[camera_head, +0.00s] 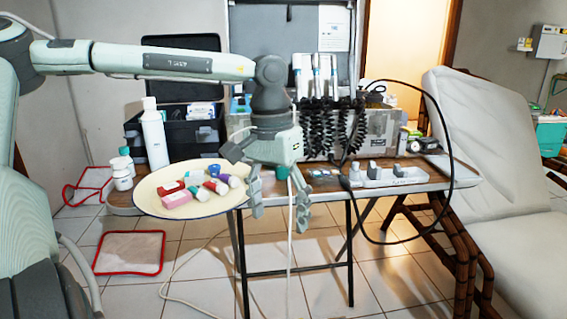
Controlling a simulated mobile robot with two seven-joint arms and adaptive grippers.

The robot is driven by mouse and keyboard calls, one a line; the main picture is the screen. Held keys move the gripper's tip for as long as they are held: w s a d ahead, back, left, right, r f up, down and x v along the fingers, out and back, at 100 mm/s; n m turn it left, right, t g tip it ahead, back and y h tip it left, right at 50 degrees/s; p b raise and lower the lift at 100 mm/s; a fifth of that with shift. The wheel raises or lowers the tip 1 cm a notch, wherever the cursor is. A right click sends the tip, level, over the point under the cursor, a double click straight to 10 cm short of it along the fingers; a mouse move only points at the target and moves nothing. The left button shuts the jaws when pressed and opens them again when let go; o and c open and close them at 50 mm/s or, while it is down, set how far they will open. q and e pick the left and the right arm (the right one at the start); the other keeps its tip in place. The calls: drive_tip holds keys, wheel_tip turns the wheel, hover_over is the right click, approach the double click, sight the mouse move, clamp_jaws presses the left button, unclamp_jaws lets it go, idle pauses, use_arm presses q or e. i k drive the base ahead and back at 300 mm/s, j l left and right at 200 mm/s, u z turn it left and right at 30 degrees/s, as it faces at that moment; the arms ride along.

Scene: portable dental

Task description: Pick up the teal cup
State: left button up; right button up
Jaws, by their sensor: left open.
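A small teal cup (282,173) shows near the front edge of the folding table (420,181), partly hidden by my left gripper. My left gripper (279,212) points down with its two fingers spread. In the head view the cup appears just below the palm, between the upper parts of the fingers. The fingertips show lower than the table's front edge. I cannot tell how far the gripper is in front of the cup, and no contact is clear. My right gripper is not in view.
A cream plate (222,203) with several small coloured items stands left of the gripper. A white bottle (154,134) stands behind it. Coiled black hoses (333,125) hang at the back. A dark cable loops over the table's right side. A white reclining chair (490,130) stands at right.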

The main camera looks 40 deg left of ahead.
sight(282, 172)
drive_tip(key=i+j, duration=0.9)
drive_tip(key=j, duration=0.2)
